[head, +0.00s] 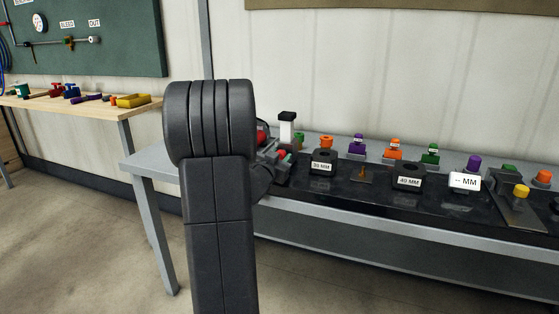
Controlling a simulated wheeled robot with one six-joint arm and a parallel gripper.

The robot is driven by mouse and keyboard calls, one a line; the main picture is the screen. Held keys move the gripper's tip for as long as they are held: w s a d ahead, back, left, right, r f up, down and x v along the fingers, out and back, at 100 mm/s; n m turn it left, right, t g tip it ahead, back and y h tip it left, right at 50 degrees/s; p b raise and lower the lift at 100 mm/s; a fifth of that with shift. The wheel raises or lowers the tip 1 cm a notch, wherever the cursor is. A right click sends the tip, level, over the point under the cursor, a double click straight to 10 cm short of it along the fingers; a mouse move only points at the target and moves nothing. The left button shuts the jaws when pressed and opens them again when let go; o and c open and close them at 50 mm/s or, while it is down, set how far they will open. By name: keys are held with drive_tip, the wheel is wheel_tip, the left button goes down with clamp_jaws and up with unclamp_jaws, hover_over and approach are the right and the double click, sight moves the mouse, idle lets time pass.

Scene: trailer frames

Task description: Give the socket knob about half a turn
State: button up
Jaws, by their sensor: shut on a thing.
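My arm stands upright in the left middle of the head view and blocks much of the left end of the bench. Only a bit of my gripper (274,157) shows past its right side, low over the bench among small grey and red parts. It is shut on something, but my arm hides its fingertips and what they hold. I cannot make out the socket knob for certain. A white post with a black top (287,129) stands just right of and behind the gripper.
The grey bench (150,160) has a dark top. Black blocks labelled 30 MM (321,162) and 40 MM (408,177), a white "-- MM" display (465,181) and several coloured knobs stand to the right. A wooden bench (140,110) stands at left; the floor between is clear.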

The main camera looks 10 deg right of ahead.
drive_tip(key=shift+m, duration=0.3)
drive_tip(key=o, duration=1)
drive_tip(key=p+v, duration=0.2)
drive_tip(key=v, duration=1.1)
drive_tip(key=shift+s+a, duration=0.25)
drive_tip(key=shift+s, duration=0.1)
